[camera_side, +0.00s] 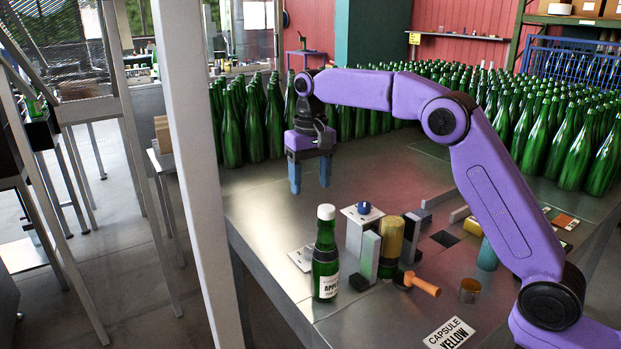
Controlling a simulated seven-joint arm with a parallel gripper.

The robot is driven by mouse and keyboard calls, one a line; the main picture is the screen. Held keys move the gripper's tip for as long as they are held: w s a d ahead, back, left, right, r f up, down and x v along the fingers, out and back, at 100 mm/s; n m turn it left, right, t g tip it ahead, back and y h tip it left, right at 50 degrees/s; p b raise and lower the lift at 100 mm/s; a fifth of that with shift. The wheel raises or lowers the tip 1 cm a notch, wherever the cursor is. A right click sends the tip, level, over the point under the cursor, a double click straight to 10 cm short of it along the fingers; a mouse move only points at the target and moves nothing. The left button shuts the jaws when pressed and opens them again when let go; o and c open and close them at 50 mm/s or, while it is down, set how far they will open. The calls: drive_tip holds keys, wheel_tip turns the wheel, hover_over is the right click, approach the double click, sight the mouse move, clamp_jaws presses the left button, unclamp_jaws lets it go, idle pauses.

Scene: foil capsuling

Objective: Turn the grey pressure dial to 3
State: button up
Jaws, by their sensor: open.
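My gripper (310,174) hangs over the left part of the metal table, pointing down. Its two blue fingers are apart with nothing between them. A grey block with a white top plate and a round blue knob (363,208) stands to the right of and below my gripper in the picture, apart from it. I cannot make out a grey pressure dial or its numbers for certain. A white plate (300,258) with small marks lies by the table's left edge, partly hidden behind a green bottle.
The green bottle (326,260) with a white cap stands near the front left edge. A gold-topped cylinder (390,238), an orange handle (422,284) and a small cup (469,291) crowd the middle. Many green bottles (575,150) fill the back and right. The table below my gripper is clear.

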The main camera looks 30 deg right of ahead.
sight(312, 248)
drive_tip(key=f+n, duration=0.8)
drive_tip(key=n, duration=0.1)
drive_tip(key=f+n, duration=0.9)
drive_tip(key=shift+d+f, duration=0.2)
drive_tip(key=shift+f, duration=0.05)
idle(0.5)
drive_tip(key=c, duration=1.1)
